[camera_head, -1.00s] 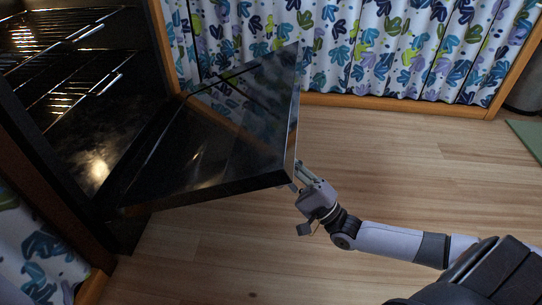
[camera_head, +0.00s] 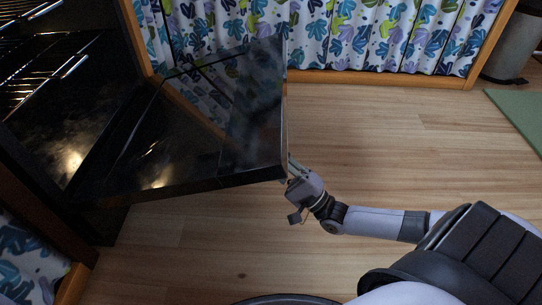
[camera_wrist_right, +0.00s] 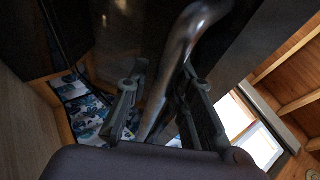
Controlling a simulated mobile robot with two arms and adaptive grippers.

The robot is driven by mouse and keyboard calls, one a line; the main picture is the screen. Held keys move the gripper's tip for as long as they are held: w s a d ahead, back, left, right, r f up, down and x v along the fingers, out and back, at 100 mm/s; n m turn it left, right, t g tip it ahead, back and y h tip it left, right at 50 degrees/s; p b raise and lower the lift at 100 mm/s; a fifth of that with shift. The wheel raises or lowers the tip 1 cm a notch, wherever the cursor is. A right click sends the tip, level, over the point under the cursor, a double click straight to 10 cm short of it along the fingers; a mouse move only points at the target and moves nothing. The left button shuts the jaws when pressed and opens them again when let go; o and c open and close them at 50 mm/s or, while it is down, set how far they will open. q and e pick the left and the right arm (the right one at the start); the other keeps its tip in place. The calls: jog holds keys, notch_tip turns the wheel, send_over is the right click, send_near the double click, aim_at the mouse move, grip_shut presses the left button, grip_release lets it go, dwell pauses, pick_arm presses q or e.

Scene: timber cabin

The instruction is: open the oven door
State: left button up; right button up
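The oven door (camera_head: 190,125) is a dark glossy panel folded down and out from the black oven (camera_head: 65,130) at the left of the head view. It stands well open, and the lit inside of the oven shows. My right gripper (camera_head: 293,177) is at the door's outer edge, near its lower corner in the picture. In the right wrist view, the metal door handle (camera_wrist_right: 180,50) runs between the two fingers of my right gripper (camera_wrist_right: 165,85). The fingers stand apart, with a gap beside the bar on the left. My left gripper is not in view.
Wire racks (camera_head: 50,85) are inside the oven. Patterned curtains (camera_head: 370,35) in a wooden frame are at the back. The wooden floor (camera_head: 390,135) right of the door is clear. A green mat (camera_head: 518,120) and a grey bin (camera_head: 515,45) are at the far right.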

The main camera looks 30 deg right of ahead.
jog(key=shift+o, duration=1.3)
jog(key=v, duration=1.2)
